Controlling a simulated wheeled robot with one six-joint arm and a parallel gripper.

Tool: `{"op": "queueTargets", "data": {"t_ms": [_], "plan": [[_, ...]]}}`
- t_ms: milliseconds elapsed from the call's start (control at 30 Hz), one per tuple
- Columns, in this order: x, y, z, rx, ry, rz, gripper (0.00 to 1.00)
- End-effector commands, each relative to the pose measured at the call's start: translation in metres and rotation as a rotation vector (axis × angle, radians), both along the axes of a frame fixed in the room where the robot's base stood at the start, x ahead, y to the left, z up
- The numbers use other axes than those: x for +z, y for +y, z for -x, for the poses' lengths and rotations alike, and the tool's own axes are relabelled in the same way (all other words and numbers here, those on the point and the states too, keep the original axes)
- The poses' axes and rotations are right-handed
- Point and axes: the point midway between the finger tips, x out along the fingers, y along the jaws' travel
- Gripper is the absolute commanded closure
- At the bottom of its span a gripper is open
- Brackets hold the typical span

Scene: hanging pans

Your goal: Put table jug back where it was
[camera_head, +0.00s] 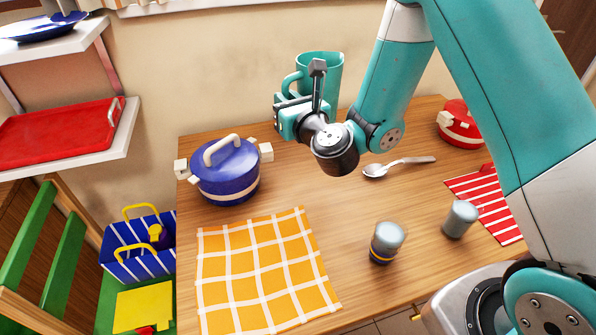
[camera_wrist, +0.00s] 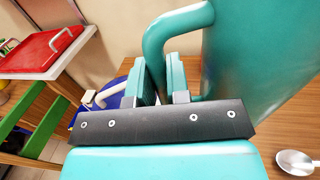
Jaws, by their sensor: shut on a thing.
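The table jug (camera_head: 325,70) is a tall teal jug with a loop handle, upright at the back of the wooden table (camera_head: 350,215). In the wrist view the jug (camera_wrist: 265,55) fills the right side, and its handle (camera_wrist: 155,38) curves down between my fingers. My gripper (camera_head: 284,108) is shut on the handle, left of the jug body. In the wrist view my gripper (camera_wrist: 161,80) shows both teal fingers, one on each side of the handle. My wrist hides the jug's lower part, so I cannot tell whether its base touches the table.
A blue pot (camera_head: 226,178) stands left of my gripper. A spoon (camera_head: 400,166), a red pot (camera_head: 461,125) and two grey-topped shakers (camera_head: 386,240) (camera_head: 460,219) are to the right. An orange checked cloth (camera_head: 262,272) lies at front left. Wall shelves (camera_head: 75,160) hang left.

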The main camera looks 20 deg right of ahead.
Motion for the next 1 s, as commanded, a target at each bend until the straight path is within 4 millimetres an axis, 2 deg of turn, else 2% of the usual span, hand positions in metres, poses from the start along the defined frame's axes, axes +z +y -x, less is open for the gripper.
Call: {"op": "queueTargets", "data": {"t_ms": [33, 300, 400, 500, 667, 900, 1000], "plan": [[-0.025, 0.001, 0.0, 0.001, -0.001, 0.002, 1.0], [-0.095, 0.001, 0.0, 0.002, 0.0, 0.002, 1.0], [-0.114, 0.001, 0.0, 0.002, 0.0, 0.002, 1.0], [-0.127, 0.0, 0.0, 0.002, 0.0, 0.001, 1.0], [-0.136, 0.0, 0.0, 0.001, 0.0, 0.002, 1.0], [-0.17, 0.0, 0.0, 0.002, 0.002, 0.001, 1.0], [-0.175, 0.0, 0.0, 0.001, -0.002, 0.0, 1.0]]}}
